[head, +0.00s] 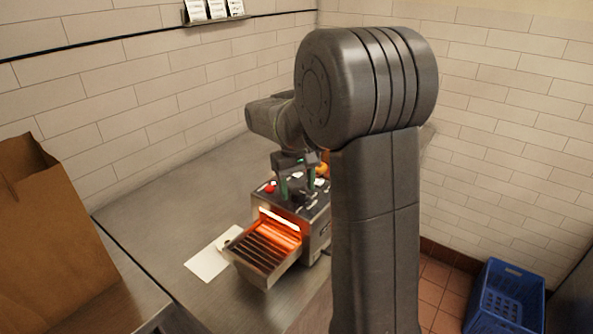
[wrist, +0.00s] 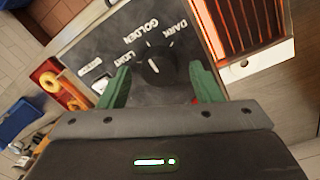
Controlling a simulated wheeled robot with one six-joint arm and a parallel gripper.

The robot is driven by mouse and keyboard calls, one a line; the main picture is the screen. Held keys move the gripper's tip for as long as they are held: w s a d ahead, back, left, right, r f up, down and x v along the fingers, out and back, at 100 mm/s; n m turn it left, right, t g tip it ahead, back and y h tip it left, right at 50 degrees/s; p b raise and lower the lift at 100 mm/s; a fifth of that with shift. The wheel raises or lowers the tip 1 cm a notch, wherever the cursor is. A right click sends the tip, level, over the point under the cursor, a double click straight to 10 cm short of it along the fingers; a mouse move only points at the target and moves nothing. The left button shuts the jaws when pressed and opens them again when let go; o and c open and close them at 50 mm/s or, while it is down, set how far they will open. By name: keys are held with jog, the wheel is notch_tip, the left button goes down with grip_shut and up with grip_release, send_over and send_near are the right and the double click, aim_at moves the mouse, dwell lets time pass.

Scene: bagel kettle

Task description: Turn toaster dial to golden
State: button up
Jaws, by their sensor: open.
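The toaster (head: 313,222) stands on the metal counter, its slot glowing orange above a slatted tray. Its dial (wrist: 153,64) shows in the wrist view as a dark round knob with a pale pointer line, ringed by the words LIGHT, GOLDEN (wrist: 140,32) and DARK. I cannot tell for certain which word the pointer faces. My gripper (wrist: 156,78) is open, its two green fingers on either side of the dial, apart from each other. Whether they touch the knob is unclear. In the head view my gripper (head: 297,184) is over the toaster's top, partly hiding it.
A red button (head: 270,187) sits on the toaster's top. A white sheet (head: 208,262) lies beside the toaster tray (head: 262,262). A brown paper bag (head: 45,235) stands at left. A blue crate (head: 507,297) is on the floor at right. The counter (head: 160,205) left of the toaster is clear.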

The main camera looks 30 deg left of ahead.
aim_at(294, 191)
notch_tip(294, 191, up, 13)
jog(key=shift+s+a+r+b, duration=0.2)
jog(key=shift+s+b, duration=0.2)
jog(key=shift+b, duration=0.05)
jog(key=shift+f, duration=0.15)
jog(key=f, duration=0.9)
jog(key=f+p, duration=0.1)
jog(key=f, duration=0.3)
jog(key=shift+w+d+f, duration=0.25)
jog(key=shift+w+f, duration=0.1)
jog(key=shift+w, duration=0.05)
jog(key=shift+r, duration=0.15)
